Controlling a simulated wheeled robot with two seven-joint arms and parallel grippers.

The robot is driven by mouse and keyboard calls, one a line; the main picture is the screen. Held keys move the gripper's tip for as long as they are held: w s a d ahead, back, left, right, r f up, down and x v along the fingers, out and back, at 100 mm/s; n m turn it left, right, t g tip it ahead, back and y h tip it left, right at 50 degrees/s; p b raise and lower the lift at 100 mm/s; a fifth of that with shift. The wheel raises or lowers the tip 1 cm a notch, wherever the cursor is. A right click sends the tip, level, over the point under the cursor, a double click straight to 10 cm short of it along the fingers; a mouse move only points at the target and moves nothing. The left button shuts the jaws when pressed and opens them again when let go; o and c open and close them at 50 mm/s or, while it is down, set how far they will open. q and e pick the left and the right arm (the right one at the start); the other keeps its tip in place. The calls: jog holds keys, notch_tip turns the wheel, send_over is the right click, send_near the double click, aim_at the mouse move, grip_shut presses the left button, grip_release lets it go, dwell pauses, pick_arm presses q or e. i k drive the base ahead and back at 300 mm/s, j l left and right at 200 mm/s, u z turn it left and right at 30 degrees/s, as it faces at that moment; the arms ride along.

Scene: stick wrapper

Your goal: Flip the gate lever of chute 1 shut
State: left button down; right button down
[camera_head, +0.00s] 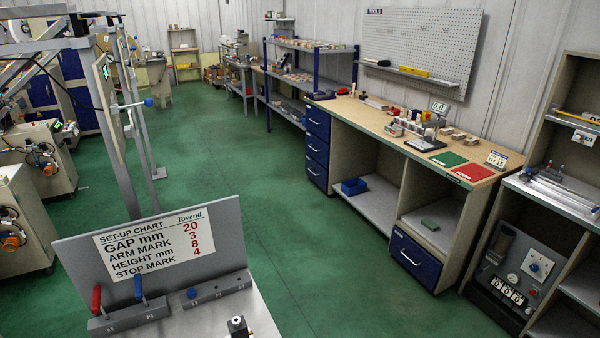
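A red-handled lever (97,300) and a blue-handled lever (138,287) stand nearly upright on a grey block (128,320) at the bottom left. Small marks on the block's front seem to number the levers, but are too small to read surely. No chute shows clearly, so I cannot tell which lever is the gate lever of chute 1, or whether its gate is open or shut. Another lever with a blue knob (148,102) sticks out from a grey frame at the upper left. Neither of my grippers is in view.
A grey panel with a set-up chart (155,247) stands behind the levers. A workbench (395,135) runs along the right wall. The green floor (230,160) between is clear.

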aim_at(148, 102)
jog(key=k+l+u, duration=0.15)
jog(key=u, duration=0.2)
jog(key=k+l+u, duration=0.2)
jog(key=u, duration=0.15)
jog(key=k+u, duration=0.2)
jog(key=u, duration=0.15)
jog(key=i+j+z, duration=0.1)
jog(key=j, duration=0.25)
jog(key=i+j, duration=0.3)
jog(key=i+j+z, duration=0.15)
jog(key=j, duration=0.35)
jog(key=i+j, duration=0.25)
jog(key=j, duration=0.15)
jog(key=i+j+z, duration=0.15)
jog(key=j, duration=0.25)
jog(key=i+j+z, duration=0.1)
jog(key=j, duration=0.3)
jog(key=i+j, duration=0.25)
jog(key=j, duration=0.2)
jog(key=i+j+z, duration=0.15)
jog(key=j, duration=0.3)
